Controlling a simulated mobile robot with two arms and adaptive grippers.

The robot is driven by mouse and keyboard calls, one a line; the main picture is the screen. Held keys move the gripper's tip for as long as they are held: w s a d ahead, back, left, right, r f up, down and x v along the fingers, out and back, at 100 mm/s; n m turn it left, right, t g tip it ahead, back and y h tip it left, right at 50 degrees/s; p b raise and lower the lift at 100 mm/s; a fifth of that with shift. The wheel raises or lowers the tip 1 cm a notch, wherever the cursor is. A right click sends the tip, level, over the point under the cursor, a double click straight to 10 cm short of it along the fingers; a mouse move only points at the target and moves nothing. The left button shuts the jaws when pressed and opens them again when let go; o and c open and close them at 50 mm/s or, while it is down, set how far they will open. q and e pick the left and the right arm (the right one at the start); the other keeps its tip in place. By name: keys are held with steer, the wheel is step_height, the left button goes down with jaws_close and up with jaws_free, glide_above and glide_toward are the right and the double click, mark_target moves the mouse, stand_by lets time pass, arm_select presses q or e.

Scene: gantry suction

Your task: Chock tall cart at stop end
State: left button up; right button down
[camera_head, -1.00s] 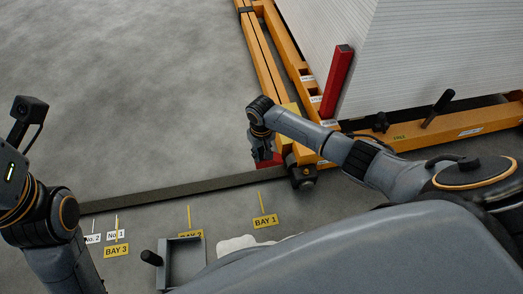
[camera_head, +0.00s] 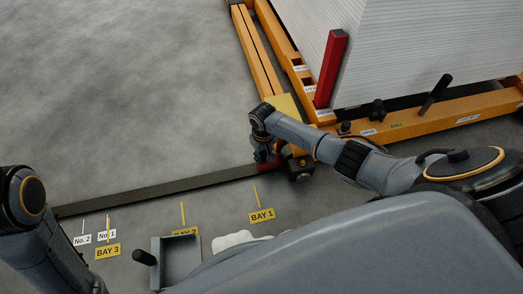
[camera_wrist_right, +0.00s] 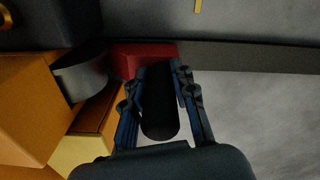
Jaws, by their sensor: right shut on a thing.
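The cart's orange frame (camera_head: 420,123) carries a tall stack of white sheets (camera_head: 400,50). Its near corner has a dark wheel (camera_head: 301,174) beside the end of a dark floor bar (camera_head: 160,192). My right gripper (camera_head: 262,153) is at that corner, shut on the black handle (camera_wrist_right: 159,100) of a red chock (camera_wrist_right: 140,59). In the head view the chock (camera_head: 270,166) is low between the bar end and the wheel, partly hidden by the gripper. I cannot tell whether it touches the wheel. My left arm shows at the left edge; its gripper is out of view.
A red post (camera_head: 331,68) stands on the cart frame. BAY 1 (camera_head: 262,215) and BAY 3 (camera_head: 107,251) labels lie on the floor before the bar. A grey tray-like holder with a black handle (camera_head: 145,257) sits at the bottom. Floor beyond the bar is clear.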

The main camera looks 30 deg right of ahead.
steer(key=shift+f, duration=0.25)
stand_by(0.3)
steer(key=c, duration=1)
jaws_free()
step_height(320, 180, up, 12)
steer(key=shift+a+r, duration=0.1)
